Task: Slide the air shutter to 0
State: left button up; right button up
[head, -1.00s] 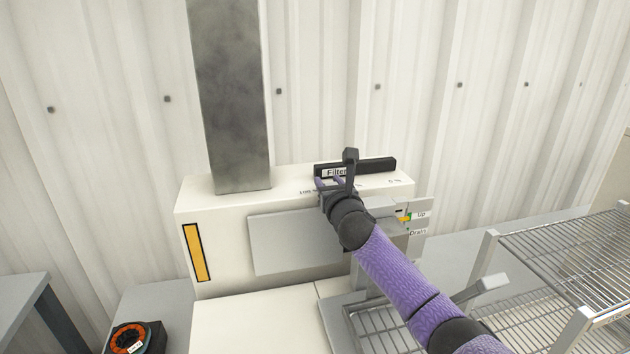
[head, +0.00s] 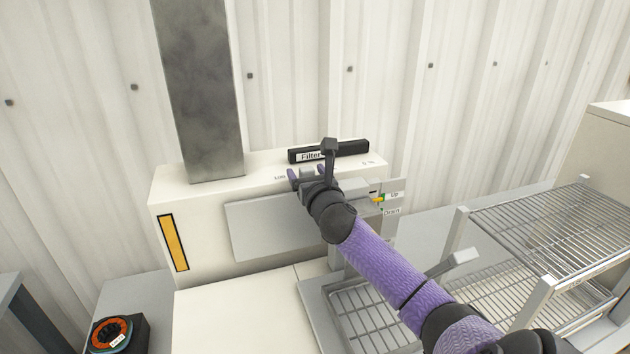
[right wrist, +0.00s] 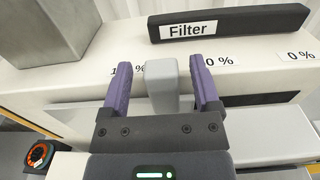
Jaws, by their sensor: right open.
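The air shutter's grey block-shaped handle (right wrist: 162,82) stands upright between the two purple fingers of my right gripper (right wrist: 158,85) in the right wrist view. The right gripper (head: 307,175) is open, with a finger on either side of the handle and a gap visible at each side. The handle sits between a partly hidden label starting with 1 and a partly hidden label ending in 0 %. The "0 %" label (right wrist: 300,55) is farther right. In the head view my gripper hides the handle. My left gripper is not in view.
A black box labelled "Filter" (head: 350,150) lies behind the handle on the white machine (head: 165,187). A grey metal duct (head: 205,90) rises at left. Wire racks (head: 550,225) stand at right. A black device with an orange ring (head: 118,335) sits at lower left.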

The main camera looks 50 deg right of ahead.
jog(key=p+v, duration=0.1)
jog(key=v, duration=0.5)
jog(key=shift+r+p, duration=0.1)
jog(key=shift+p, duration=0.2)
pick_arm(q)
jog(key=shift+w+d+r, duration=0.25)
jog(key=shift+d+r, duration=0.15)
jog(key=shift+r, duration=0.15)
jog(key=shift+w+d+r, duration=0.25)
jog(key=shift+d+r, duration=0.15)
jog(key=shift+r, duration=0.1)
pick_arm(e)
jog(key=shift+s+a, duration=0.3)
jog(key=shift+s, duration=0.3)
